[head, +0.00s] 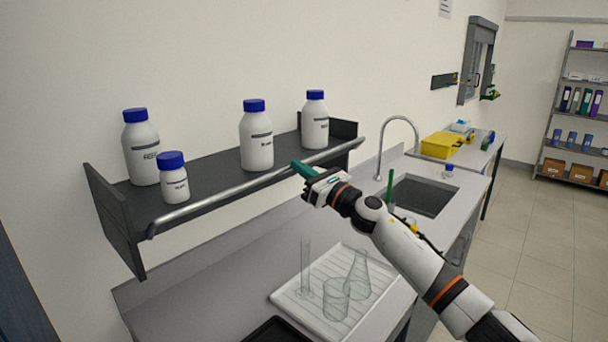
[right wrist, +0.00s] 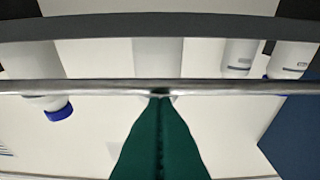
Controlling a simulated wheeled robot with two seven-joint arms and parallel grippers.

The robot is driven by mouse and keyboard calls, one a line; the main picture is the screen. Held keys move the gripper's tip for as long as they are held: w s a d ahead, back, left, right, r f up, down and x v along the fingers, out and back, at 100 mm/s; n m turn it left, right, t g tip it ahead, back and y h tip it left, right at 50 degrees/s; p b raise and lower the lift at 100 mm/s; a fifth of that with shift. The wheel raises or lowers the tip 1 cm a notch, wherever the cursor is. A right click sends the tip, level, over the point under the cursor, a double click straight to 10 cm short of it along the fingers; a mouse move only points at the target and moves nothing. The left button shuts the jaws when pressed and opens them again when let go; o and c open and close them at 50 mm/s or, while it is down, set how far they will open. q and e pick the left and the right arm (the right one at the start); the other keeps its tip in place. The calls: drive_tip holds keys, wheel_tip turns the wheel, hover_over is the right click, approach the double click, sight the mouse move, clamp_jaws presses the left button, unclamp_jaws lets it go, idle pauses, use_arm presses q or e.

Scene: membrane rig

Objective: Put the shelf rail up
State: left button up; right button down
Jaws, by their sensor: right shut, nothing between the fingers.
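The shelf rail (head: 250,188) is a shiny metal bar along the front of the dark wall shelf (head: 214,162), running between its two ends. In the right wrist view the rail (right wrist: 240,87) crosses the picture in front of the bottles, apart from the dark shelf edge (right wrist: 100,27). My right gripper (head: 297,166) is at the rail, right of its middle. Its green fingers are shut with nothing between them. In the right wrist view the fingertips (right wrist: 160,96) meet the rail; whether they touch it I cannot tell. My left gripper is out of view.
Several white bottles with blue caps stand on the shelf, including a small one (head: 174,178) near the rail and a tall one (head: 256,137) mid-shelf. Below, a white drying tray (head: 286,296) holds glassware (head: 337,298). A sink (head: 428,196) and tap (head: 398,119) are to the right.

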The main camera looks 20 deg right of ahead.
drive_tip(key=shift+w+a+r, duration=0.2)
drive_tip(key=shift+w+r, duration=0.1)
drive_tip(key=shift+r, duration=0.1)
idle(0.7)
drive_tip(key=shift+d, duration=0.1)
drive_tip(key=b+v, duration=0.4)
drive_tip(key=v, duration=0.8)
idle(0.4)
